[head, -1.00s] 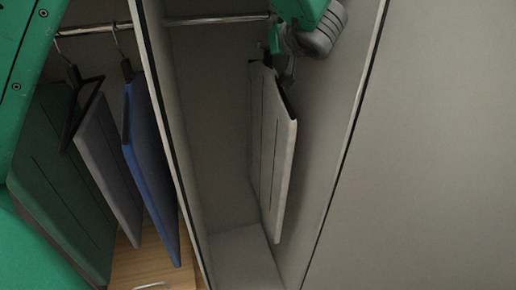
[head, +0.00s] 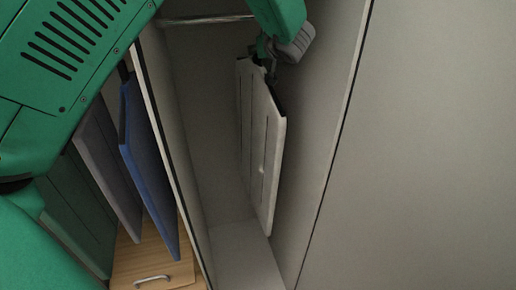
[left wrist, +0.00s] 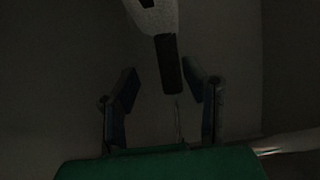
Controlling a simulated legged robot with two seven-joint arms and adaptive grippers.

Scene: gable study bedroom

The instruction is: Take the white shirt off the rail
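The white shirt (head: 262,140) hangs as a flat panel in the right wardrobe bay. My left gripper (head: 267,56) is at its hanger, just above the shirt's top. In the left wrist view the two fingers of my left gripper (left wrist: 160,72) stand apart, one on each side of the dark hanger neck (left wrist: 168,65), with gaps showing. The pale shirt (left wrist: 152,14) shows above them. The rail (head: 205,19) runs across the top of the bay; in the left wrist view it is at lower right (left wrist: 288,144). The arm hides whether the hook sits on the rail. My right gripper is out of view.
A blue garment (head: 148,165), a grey garment (head: 108,165) and a green garment (head: 75,215) hang in the left bay, past the divider (head: 172,130). A wooden drawer unit (head: 150,262) stands below them. The right side panel (head: 335,130) is close to the shirt.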

